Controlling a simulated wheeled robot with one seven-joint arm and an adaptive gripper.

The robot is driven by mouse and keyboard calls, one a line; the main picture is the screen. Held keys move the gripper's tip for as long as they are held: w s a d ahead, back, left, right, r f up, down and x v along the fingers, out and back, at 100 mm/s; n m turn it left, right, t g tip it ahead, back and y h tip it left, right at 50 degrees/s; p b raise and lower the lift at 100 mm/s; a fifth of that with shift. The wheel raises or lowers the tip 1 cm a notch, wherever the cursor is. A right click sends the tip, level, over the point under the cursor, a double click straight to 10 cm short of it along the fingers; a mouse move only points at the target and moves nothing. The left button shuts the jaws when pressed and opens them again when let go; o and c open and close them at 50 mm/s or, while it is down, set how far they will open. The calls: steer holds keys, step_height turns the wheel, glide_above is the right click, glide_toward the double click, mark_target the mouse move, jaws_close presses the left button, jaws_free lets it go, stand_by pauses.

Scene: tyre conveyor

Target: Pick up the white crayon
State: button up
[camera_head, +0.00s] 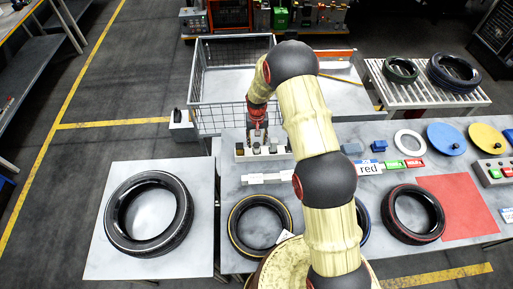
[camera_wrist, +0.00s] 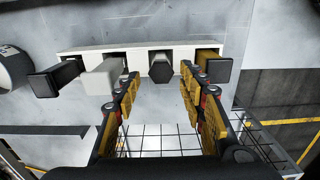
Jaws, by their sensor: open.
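In the wrist view a white holder (camera_wrist: 140,50) carries several upright pieces in a row. The white crayon (camera_wrist: 103,76) appears to be the pale, square-ended piece second from the left. A dark square-ended piece (camera_wrist: 56,79) stands left of it, a dark hexagonal piece (camera_wrist: 160,68) right of it, and a dark-topped piece with yellow-brown sides (camera_wrist: 213,66) at the far right. My gripper (camera_wrist: 158,80) is open and empty, its fingers on either side of the hexagonal piece. The left finger lies just right of the white crayon. The head view shows my gripper (camera_head: 258,135) above the holder (camera_head: 240,155).
A wire basket (camera_head: 225,88) stands right behind the holder. Tyres (camera_head: 150,213) lie on the left table and on the main table. A white bar-shaped item (camera_head: 262,179) lies in front of the holder. Coloured discs (camera_head: 446,139) and a red mat (camera_head: 462,205) are at the right.

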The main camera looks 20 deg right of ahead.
mark_target(257, 144)
steer(key=shift+s+a+f+p, duration=0.1)
steer(key=shift+f+p, duration=0.85)
steer(key=shift+f, duration=1.95)
steer(key=shift+c, duration=0.5)
jaws_close()
